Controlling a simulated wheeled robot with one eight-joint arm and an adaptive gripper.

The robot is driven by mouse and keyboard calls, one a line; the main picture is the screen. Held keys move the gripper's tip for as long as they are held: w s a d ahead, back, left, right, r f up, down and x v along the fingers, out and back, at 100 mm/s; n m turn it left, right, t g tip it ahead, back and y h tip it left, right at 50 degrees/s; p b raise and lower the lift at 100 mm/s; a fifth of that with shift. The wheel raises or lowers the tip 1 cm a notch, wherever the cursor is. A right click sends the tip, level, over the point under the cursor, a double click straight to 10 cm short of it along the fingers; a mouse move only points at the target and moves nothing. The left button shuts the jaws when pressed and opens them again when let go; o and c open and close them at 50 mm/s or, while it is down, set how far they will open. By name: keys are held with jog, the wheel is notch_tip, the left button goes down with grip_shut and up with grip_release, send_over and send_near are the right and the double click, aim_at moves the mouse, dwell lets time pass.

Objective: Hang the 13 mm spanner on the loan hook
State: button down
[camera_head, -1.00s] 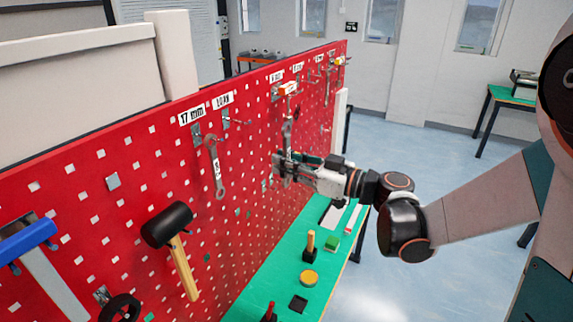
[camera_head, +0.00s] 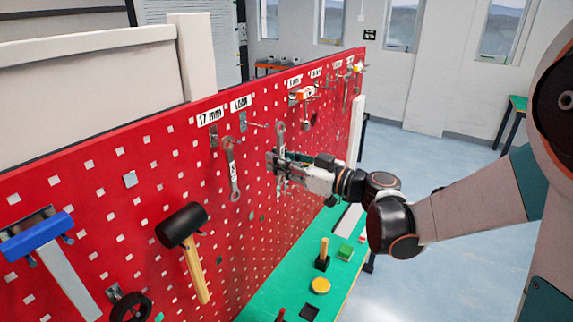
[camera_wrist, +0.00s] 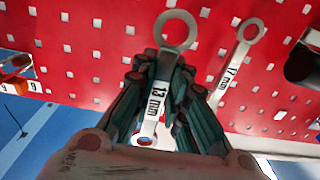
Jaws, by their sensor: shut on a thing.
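My gripper (camera_head: 277,163) is shut on the 13 mm spanner (camera_head: 281,146), in front of the red pegboard. The spanner is upright, its upper ring above the fingers. In the wrist view the gripper (camera_wrist: 160,88) grips its shaft, and the 13 mm spanner (camera_wrist: 166,63) shows its "13 mm" label. The loan hook (camera_head: 258,125) sticks out below the LOAN label (camera_head: 241,103). The spanner's ring is just right of the hook's tip at about the same height; I cannot tell the depth gap.
The 17 mm spanner (camera_head: 232,170) hangs just left of the loan hook; it also shows in the wrist view (camera_wrist: 238,55). A black mallet (camera_head: 183,225) and a blue-headed tool (camera_head: 37,237) hang further left. A green bench (camera_head: 262,293) with small items lies below.

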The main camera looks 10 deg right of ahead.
aim_at(245, 151)
jog(key=shift+b+x, duration=0.55)
jog(key=shift+x, duration=2.85)
jog(key=shift+f+b, duration=0.4)
jog(key=shift+f, duration=0.1)
jog(key=c, duration=1.5)
grip_release()
jog(key=shift+s+d, duration=0.1)
